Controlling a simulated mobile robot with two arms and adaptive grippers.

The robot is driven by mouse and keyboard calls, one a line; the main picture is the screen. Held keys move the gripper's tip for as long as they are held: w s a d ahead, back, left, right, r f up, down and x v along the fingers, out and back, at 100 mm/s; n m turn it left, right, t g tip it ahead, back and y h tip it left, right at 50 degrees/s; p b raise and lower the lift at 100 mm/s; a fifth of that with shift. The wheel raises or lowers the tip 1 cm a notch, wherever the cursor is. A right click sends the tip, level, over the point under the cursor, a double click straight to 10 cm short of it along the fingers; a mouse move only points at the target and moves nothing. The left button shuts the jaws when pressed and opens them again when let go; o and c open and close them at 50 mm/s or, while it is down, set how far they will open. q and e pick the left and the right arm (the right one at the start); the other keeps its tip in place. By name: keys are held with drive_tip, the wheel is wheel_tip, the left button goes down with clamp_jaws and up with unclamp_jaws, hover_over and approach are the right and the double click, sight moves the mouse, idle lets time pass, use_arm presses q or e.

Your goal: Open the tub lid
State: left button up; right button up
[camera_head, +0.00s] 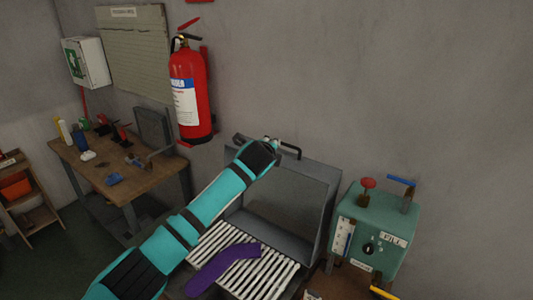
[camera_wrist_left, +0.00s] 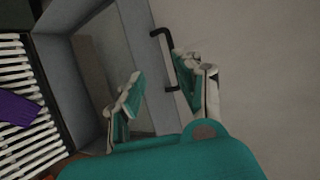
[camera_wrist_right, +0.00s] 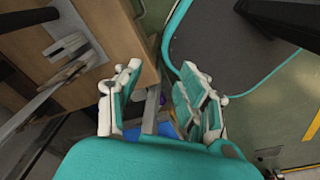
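The grey tub lid (camera_head: 290,195) stands raised, tilted back behind a white slatted rack (camera_head: 270,276), and its inner side shows. A dark bar handle (camera_head: 292,149) is at its top edge; the handle also shows in the left wrist view (camera_wrist_left: 157,33). My left gripper (camera_head: 268,144) is at the lid's top edge beside the handle. In the left wrist view its fingers (camera_wrist_left: 157,68) are apart, with the handle near the right finger; I cannot tell whether they touch. My right gripper (camera_wrist_right: 160,80) is open and empty, away from the lid.
A purple sock (camera_head: 222,267) lies on the slats. A green control box (camera_head: 375,227) with a red knob and blue lever stands right of the lid. A wooden workbench (camera_head: 115,178) with tools is at the left. A fire extinguisher (camera_head: 190,92) hangs on the wall above.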

use_arm(q)
drive_tip(key=shift+v, duration=2.75)
